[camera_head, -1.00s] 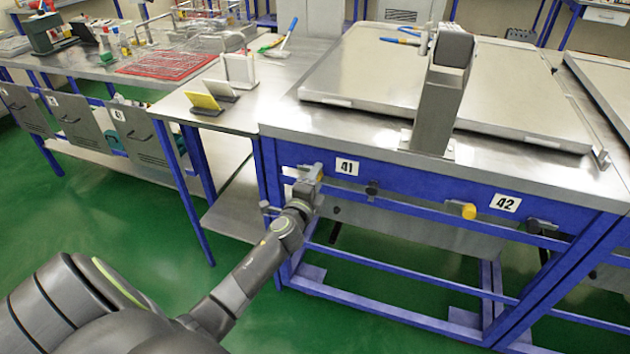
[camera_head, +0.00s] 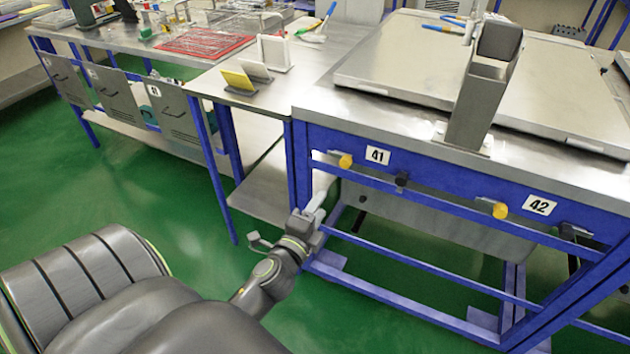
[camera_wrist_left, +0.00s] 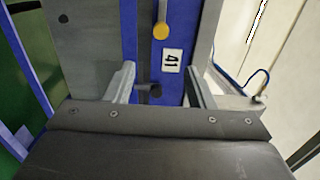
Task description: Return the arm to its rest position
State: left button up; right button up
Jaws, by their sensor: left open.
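My left gripper (camera_head: 322,192) is in front of the blue bench frame, below and left of label 41 (camera_head: 377,155). The yellow knob shows further up in that view (camera_wrist_left: 160,28). My right gripper is not in view.
The metal bench (camera_head: 350,104) carries a large flat lid (camera_head: 398,75) and a grey upright post (camera_head: 480,105). Another yellow knob (camera_head: 499,210) is near label 42 (camera_head: 540,205). A side table (camera_head: 215,87) stands left. Green floor (camera_head: 150,200) is open between arm and tables.

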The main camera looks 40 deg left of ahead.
pick_arm(q)
jog(key=shift+s+d, duration=0.15)
jog(key=shift+s, duration=0.4)
jog(key=s+a+f+n+g+h+p, duration=0.1)
jog(key=s+f+n+g, duration=0.3)
jog(key=f, duration=1)
jog(key=s+f+n+g+p, duration=0.1)
jog(key=s+f+n+g, duration=0.3)
jog(key=f, duration=1)
jog(key=s+d+f+n+g, duration=0.1)
jog(key=s+f+n+g, duration=0.1)
jog(key=s+f, duration=0.4)
jog(key=s+d+f+n+g+h, duration=0.1)
jog(key=s+f+n+g, duration=0.2)
jog(key=s, duration=1)
jog(key=s+d+f+n+g+h+p, duration=0.1)
jog(key=s+d+f+n+g, duration=0.1)
jog(key=s+f, duration=0.6)
jog(key=shift+s+f+n+g, duration=0.35)
jog(key=shift+s+n+g, duration=0.15)
jog(key=shift+s+g, duration=0.3)
jog(key=shift+s, duration=0.1)
